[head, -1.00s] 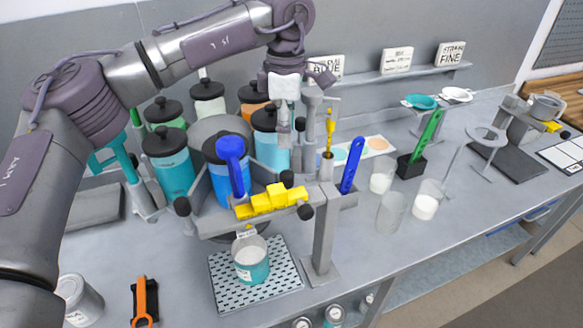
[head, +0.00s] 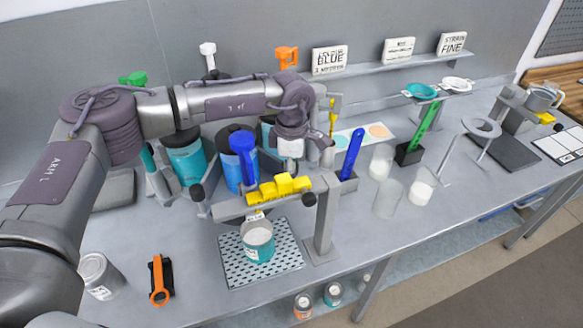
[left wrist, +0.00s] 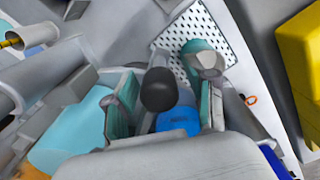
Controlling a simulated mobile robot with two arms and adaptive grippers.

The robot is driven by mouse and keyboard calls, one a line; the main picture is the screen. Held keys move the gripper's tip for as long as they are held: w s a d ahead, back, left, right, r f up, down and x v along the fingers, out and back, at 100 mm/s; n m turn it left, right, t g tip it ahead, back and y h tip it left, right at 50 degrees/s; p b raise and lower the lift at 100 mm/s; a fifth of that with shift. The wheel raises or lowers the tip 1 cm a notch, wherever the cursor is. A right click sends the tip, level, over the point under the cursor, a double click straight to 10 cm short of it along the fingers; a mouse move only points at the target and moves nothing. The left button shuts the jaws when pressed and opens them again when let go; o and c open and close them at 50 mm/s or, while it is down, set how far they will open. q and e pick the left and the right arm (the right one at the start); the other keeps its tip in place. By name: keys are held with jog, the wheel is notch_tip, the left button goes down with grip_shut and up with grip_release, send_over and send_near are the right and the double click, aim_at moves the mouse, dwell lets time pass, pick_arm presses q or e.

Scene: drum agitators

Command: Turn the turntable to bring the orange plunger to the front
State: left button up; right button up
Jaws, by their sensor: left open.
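The orange plunger (head: 286,57) stands upright at the back of the ring of canisters, behind my left arm. The blue plunger (head: 240,143) is at the front, above the yellow dispensing bar. A green plunger (head: 133,79) is at the back left and a white plunger (head: 208,50) at the back. The turntable itself is mostly hidden by canisters and my arm. My left gripper (head: 291,164) is low at the right side of the canisters, open. In the left wrist view, a black-tipped grey peg (left wrist: 158,90) appears between its fingers; contact cannot be told. My right gripper is out of view.
A yellow bar (head: 278,189) on a grey stand is close to the gripper. A blue stick (head: 351,155) and several clear cups stand right.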

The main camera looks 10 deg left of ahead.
pick_arm(q)
jog(key=shift+w, duration=0.1)
jog(key=shift+c, duration=0.9)
jog(key=c, duration=0.8)
grip_shut()
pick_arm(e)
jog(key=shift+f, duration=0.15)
